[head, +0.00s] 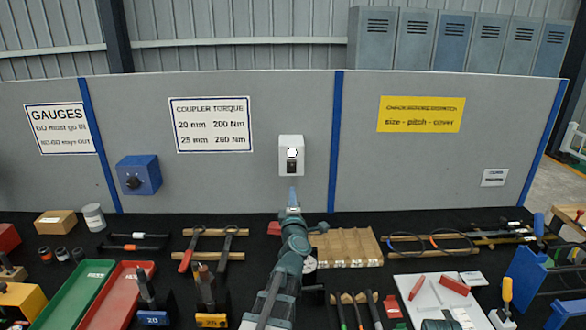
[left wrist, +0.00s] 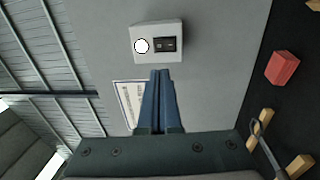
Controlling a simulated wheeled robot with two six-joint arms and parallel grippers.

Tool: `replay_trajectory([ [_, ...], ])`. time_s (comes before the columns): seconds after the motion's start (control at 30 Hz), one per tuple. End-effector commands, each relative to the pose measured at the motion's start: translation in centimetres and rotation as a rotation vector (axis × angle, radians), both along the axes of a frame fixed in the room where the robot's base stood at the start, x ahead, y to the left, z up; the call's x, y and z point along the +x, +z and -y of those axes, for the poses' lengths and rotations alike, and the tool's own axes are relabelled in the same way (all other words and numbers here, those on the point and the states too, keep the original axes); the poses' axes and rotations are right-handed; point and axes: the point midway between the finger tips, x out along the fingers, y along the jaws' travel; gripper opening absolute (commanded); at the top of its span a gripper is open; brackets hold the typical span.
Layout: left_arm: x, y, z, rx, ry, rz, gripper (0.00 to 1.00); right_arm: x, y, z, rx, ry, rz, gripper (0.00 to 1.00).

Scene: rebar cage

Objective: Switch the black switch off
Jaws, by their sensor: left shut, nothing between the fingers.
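A white switch box (head: 291,142) is fixed to the grey panel. It carries a round white lamp (head: 292,153) with the black switch (head: 292,167) below it. In the left wrist view the box (left wrist: 172,27) appears turned sideways, with the black switch (left wrist: 164,45) right of the white lamp (left wrist: 141,46). My left gripper (head: 292,191) is shut and empty, its blue fingers pointing at the panel just below the box. In the left wrist view its fingertips (left wrist: 161,72) appear close under the switch; whether they touch the panel cannot be told. My right gripper is not in view.
A blue box with a black knob (head: 139,175) is on the panel to the left. Below, the dark bench holds a wooden block tray (head: 345,246), a red block (head: 274,228), pliers-like tools, and green (head: 78,296) and red trays (head: 117,296). The panel around the switch box is clear.

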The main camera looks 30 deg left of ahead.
Motion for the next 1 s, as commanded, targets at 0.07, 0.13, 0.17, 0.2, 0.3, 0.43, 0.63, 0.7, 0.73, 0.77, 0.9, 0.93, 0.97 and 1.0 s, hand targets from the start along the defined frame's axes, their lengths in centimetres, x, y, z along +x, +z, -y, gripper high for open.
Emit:
replay_trajectory([
  [0.07,0.0,0.0,0.0,0.0,0.001,0.0,0.0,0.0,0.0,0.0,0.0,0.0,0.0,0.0],
  [0.13,0.0,0.0,0.0,0.001,0.0,-0.001,0.0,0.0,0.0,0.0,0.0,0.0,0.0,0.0],
  [0.17,0.0,0.0,0.0,0.001,-0.001,-0.001,0.0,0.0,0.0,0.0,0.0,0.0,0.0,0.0],
  [0.2,0.0,0.0,0.0,0.001,-0.001,-0.001,0.0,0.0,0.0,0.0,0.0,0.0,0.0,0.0],
  [0.3,0.2,0.0,0.0,0.002,-0.001,-0.001,0.0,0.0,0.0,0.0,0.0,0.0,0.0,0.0],
  [0.43,1.4,0.2,-0.7,0.003,-0.001,-0.002,0.0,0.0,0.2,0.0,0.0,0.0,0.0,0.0],
  [0.63,4.8,0.7,-2.8,0.003,-0.001,-0.002,0.0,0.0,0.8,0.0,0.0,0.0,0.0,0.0],
  [0.7,6.0,0.9,-3.5,0.003,-0.001,-0.002,0.0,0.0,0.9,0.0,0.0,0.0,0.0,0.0],
  [0.73,6.6,1.0,-3.8,0.004,-0.001,-0.002,0.0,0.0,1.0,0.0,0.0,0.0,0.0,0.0],
  [0.77,7.1,1.1,-4.1,0.002,-0.002,-0.003,0.0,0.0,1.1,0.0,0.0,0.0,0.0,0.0],
  [0.9,9.2,1.4,-5.5,0.004,-0.001,-0.002,0.0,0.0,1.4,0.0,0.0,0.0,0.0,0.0],
  [0.93,9.6,1.4,-5.7,0.004,-0.001,-0.002,0.0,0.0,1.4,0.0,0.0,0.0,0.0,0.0],
  [0.97,9.9,1.5,-5.9,0.003,-0.002,-0.002,0.0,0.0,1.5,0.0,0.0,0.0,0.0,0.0],
  [1.0,10.3,1.5,-6.2,0.003,-0.001,-0.002,0.0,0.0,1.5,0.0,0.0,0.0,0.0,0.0],
])
